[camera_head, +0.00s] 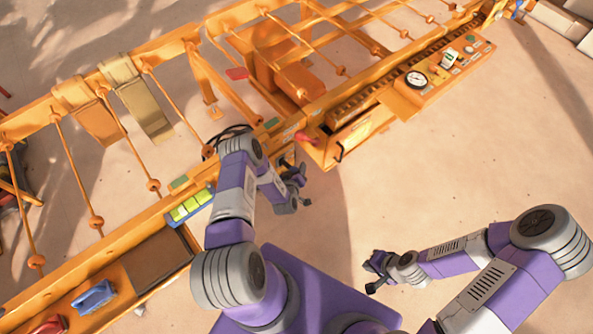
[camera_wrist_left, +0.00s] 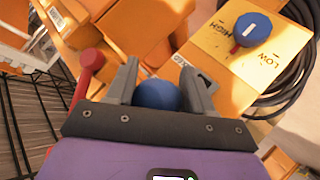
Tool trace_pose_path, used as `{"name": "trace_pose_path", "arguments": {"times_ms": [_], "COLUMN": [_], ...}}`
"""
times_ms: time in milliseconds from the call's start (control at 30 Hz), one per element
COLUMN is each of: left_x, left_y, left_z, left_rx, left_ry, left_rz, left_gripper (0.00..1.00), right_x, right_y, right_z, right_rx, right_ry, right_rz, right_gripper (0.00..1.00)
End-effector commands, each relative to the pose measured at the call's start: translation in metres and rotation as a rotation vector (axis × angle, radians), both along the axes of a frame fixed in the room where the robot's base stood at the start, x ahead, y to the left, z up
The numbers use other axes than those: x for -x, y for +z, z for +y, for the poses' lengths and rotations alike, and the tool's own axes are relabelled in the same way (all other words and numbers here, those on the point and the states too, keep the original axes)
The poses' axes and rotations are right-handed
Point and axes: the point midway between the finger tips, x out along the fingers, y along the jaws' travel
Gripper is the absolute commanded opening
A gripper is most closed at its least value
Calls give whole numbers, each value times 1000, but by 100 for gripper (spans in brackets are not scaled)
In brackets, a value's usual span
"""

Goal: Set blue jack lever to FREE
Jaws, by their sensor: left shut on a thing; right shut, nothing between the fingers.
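A blue ball knob (camera_wrist_left: 157,95), which looks like the blue jack lever's end, sits between the fingers of my left gripper (camera_wrist_left: 165,88) in the left wrist view. The fingers are shut on it. Its shaft and base are hidden, and I cannot read a FREE mark. In the head view my left gripper (camera_head: 301,187) is beside the orange frame's near side; the blue knob is not visible there. My right gripper (camera_head: 368,275) is shut and empty, over open floor.
A red-knobbed lever (camera_wrist_left: 88,72) stands just left of the left gripper. A blue dial (camera_wrist_left: 251,29) sits on a yellow HIGH/LOW plate, with black hoses (camera_wrist_left: 292,75) beside it. A gauge panel (camera_head: 440,70) is at upper right. The floor right of the frame is clear.

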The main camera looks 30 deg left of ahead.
Motion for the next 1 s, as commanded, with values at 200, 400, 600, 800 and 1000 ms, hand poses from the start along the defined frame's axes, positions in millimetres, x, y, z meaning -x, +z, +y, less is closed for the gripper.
{"name": "trace_pose_path", "arguments": {"times_ms": [200,400,600,800,1000], "left_x": [-6,-7,-7,-7,-6], "left_y": [13,14,14,14,13], "left_z": [4,5,5,7,8], "left_rx": [-16,-17,-17,-18,-19], "left_ry": [-3,-2,-1,2,6], "left_rz": [-19,-20,-21,-22,-20], "left_gripper": [0,0,0,69,69], "right_x": [0,0,0,0,0], "right_y": [5,5,5,5,5], "right_z": [0,0,0,0,0], "right_rx": [0,0,0,0,0], "right_ry": [0,0,0,0,0], "right_rz": [0,0,0,0,0], "right_gripper": [0,0,0,0,0]}}
